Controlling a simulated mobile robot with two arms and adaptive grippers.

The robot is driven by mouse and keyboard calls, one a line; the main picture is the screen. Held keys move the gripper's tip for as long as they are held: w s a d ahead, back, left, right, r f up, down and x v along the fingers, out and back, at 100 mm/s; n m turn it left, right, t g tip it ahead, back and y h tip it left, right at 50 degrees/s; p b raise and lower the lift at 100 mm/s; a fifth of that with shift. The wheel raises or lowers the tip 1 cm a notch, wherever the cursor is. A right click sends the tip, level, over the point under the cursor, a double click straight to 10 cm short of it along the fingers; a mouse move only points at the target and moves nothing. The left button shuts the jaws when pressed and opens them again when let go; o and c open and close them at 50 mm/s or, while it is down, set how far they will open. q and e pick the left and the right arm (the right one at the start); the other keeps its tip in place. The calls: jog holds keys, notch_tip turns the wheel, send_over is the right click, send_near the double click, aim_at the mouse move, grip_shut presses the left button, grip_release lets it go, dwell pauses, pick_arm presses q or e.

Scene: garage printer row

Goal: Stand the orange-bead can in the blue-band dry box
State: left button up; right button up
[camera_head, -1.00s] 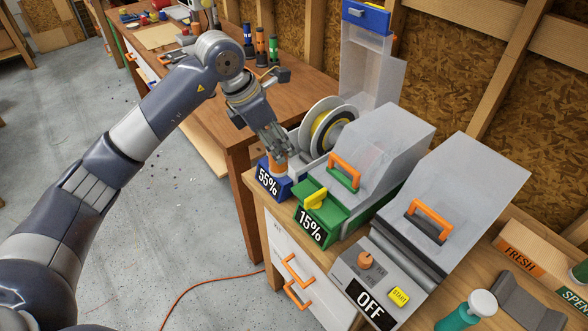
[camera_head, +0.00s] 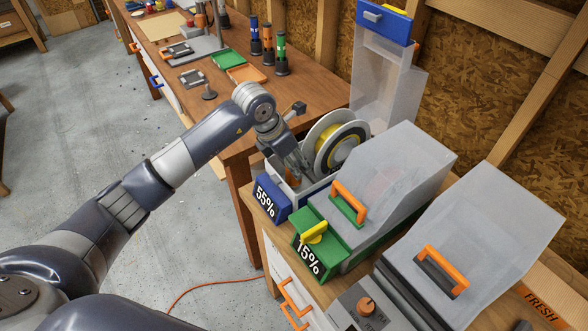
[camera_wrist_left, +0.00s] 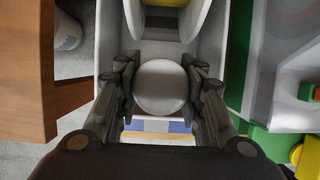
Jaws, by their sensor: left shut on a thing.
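My left gripper (camera_head: 299,174) points down into the front of this box, shut on the orange-bead can (camera_head: 291,179). Only a little orange of the can shows beside the fingers in the head view. In the left wrist view, the can's round white lid (camera_wrist_left: 160,87) sits between the two fingers, in front of the spool. Whether the can's base touches the box floor is hidden. My right gripper is out of view.
The green-band box (camera_head: 318,240), marked 15%, stands closed close beside the blue one. Another closed box with an orange handle (camera_head: 443,270) is at the right. The bench behind (camera_head: 310,92) holds several dark cans and trays.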

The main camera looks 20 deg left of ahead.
pick_arm(q)
jog(key=shift+f, duration=0.4)
notch_tip(320, 180, down, 3)
jog(key=shift+r+p, duration=0.1)
jog(key=shift+p, duration=0.45)
jog(key=shift+w+f, duration=0.1)
jog(key=shift+f, duration=0.1)
jog(key=o, duration=0.8)
jog(key=shift+c, duration=0.2)
jog(key=o, duration=0.4)
jog(key=shift+c, duration=0.2)
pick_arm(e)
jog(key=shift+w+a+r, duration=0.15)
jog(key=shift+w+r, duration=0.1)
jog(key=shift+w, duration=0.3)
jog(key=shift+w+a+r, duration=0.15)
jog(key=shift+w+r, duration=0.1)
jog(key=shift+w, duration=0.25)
